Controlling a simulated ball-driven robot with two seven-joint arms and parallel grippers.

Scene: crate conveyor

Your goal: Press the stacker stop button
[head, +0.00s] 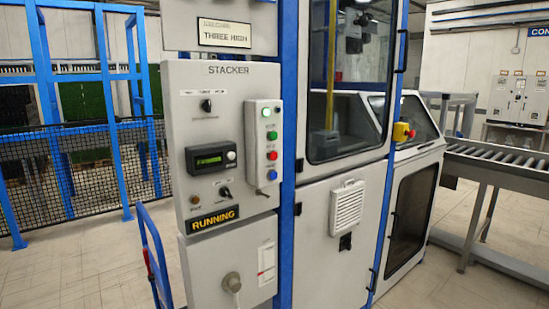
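The grey stacker panel (205,75) stands left of centre, with "STACKER" lettered at its top. A pale button box (257,112) is mounted on its right side. The box carries a whitish lit lamp (266,111), a green button (271,135), a red button (272,155) and a blue button (271,174) from top to bottom. Their small labels are too blurred to read. A lit sign (213,220) low on the panel reads "RUNNING". Neither of my grippers is in view, and nothing covers the buttons.
A separate red knob on a yellow box (402,132) sits on the machine to the right. A blue hand truck (154,255) stands at the panel's lower left. A mesh fence (90,170) is at left, a roller conveyor (500,160) at right. Some floor in front is clear.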

